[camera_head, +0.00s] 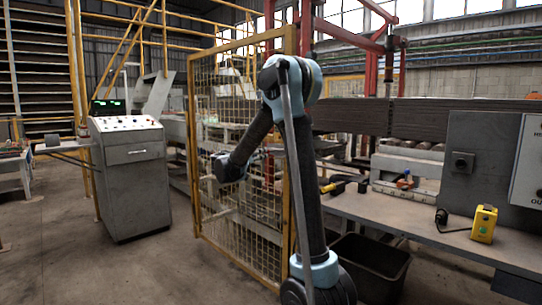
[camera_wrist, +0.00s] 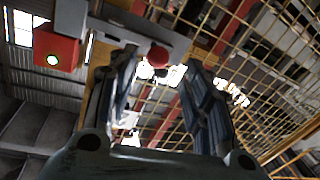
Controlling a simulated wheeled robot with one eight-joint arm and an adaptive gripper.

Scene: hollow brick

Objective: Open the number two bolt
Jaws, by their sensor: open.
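In the wrist view, my gripper (camera_wrist: 163,62) is open, with one dark finger on each side of the picture. A red round knob (camera_wrist: 158,55) shows between the fingertips, beside a grey metal bar (camera_wrist: 125,32). The knob and bar look like part of a bolt, but no number can be read. I cannot tell whether the fingers touch the knob. In the head view, my arm reaches the yellow mesh gate (camera_head: 225,205); the gripper is largely hidden there, and I cannot make out the bolt.
A red box with a green light (camera_wrist: 56,52) is at the upper left of the wrist view. In the head view, a grey control console (camera_head: 130,185) stands left of the gate. A workbench (camera_head: 400,215) with a yellow box (camera_head: 484,224) is right. Open floor lies front left.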

